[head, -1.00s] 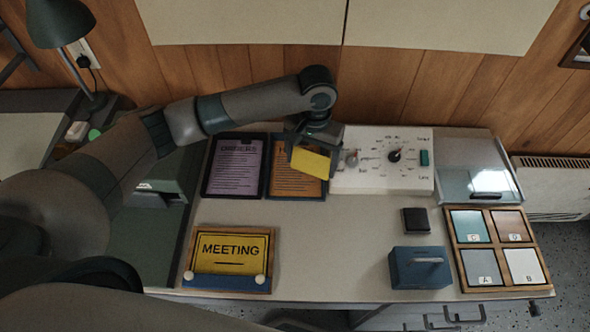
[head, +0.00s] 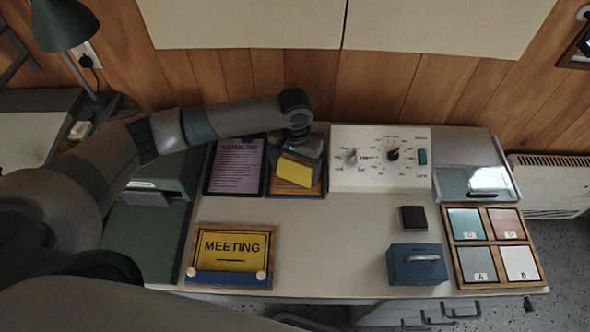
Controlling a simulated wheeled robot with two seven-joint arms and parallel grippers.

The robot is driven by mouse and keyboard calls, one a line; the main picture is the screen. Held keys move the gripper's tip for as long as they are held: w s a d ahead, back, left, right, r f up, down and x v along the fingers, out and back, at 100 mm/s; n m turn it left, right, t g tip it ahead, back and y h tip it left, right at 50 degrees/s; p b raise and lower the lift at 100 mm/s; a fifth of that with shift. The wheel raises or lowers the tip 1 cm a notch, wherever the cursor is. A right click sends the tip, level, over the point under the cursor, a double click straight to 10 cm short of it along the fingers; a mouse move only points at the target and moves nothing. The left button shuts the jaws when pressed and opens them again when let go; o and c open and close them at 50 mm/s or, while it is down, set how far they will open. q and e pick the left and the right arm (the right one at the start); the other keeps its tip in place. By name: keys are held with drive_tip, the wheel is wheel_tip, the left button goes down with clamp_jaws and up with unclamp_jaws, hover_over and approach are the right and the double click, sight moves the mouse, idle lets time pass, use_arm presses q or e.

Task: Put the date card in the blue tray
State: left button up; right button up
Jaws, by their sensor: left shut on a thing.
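A plain yellow card (head: 294,171), which I take to be the date card, is held in my left gripper (head: 300,153). The gripper is shut on its upper edge and points down over the blue tray (head: 296,195) at the back middle of the desk. An orange printed sheet (head: 317,186) lies in this tray, partly hidden by the card and gripper. The card is over the sheet; I cannot tell whether it touches it. My right gripper is not in view.
A dark tray (head: 206,190) with a purple ORDERS sheet stands just left. A white dial panel (head: 375,178) is close on the right. A yellow MEETING sign (head: 231,247), a blue box (head: 417,265) and a wooden swatch frame (head: 497,286) stand nearer. The desk's middle is clear.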

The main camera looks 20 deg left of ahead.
sight(295, 164)
use_arm(q)
drive_tip(key=shift+f, duration=0.5)
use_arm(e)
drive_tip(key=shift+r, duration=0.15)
use_arm(q)
drive_tip(key=o, duration=1)
drive_tip(key=shift+r, duration=0.15)
wheel_tip(295, 164, up, 10)
drive_tip(key=shift+r+b, duration=0.2)
drive_tip(key=shift+b, duration=0.85)
drive_tip(key=shift+r, duration=0.7)
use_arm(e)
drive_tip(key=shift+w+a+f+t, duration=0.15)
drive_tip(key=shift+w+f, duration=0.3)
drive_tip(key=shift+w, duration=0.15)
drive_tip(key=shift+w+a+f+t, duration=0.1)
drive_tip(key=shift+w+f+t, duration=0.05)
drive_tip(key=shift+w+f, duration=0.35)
